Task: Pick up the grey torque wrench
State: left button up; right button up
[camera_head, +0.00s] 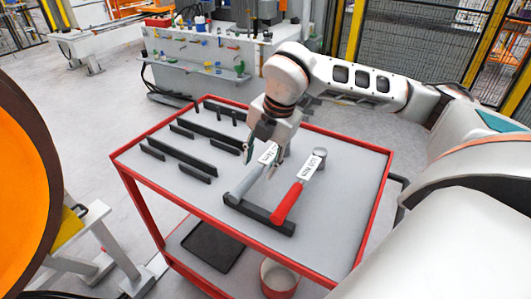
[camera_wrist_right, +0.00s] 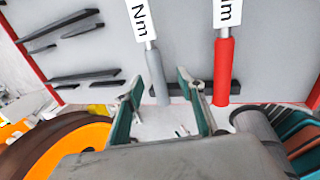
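The grey torque wrench (camera_head: 243,184) lies on the top of the red-framed cart, its handle end over a dark bar rest and its white label pointing away. It also shows in the right wrist view (camera_wrist_right: 157,76). My right gripper (camera_head: 265,161) is above it, near the label. In the right wrist view the right gripper's teal fingers (camera_wrist_right: 162,78) are spread, with the grey handle showing between them. I cannot tell whether they touch it. My left gripper is not in view.
A red torque wrench (camera_head: 287,203) lies close to the right of the grey one, across the same dark bar rest (camera_head: 263,214). Several dark bars (camera_head: 170,151) stand on the cart's left. The cart top (camera_head: 345,175) is clear at right. A large orange wheel (camera_head: 22,185) stands at left.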

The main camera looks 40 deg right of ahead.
aim_at(253, 174)
jog(key=shift+x, duration=1)
jog(key=x, duration=0.5)
jog(key=shift+w+a+f, duration=0.1)
jog(key=shift+w+f, duration=0.05)
jog(key=shift+w, duration=0.3)
jog(key=shift+c, duration=0.4)
grip_shut()
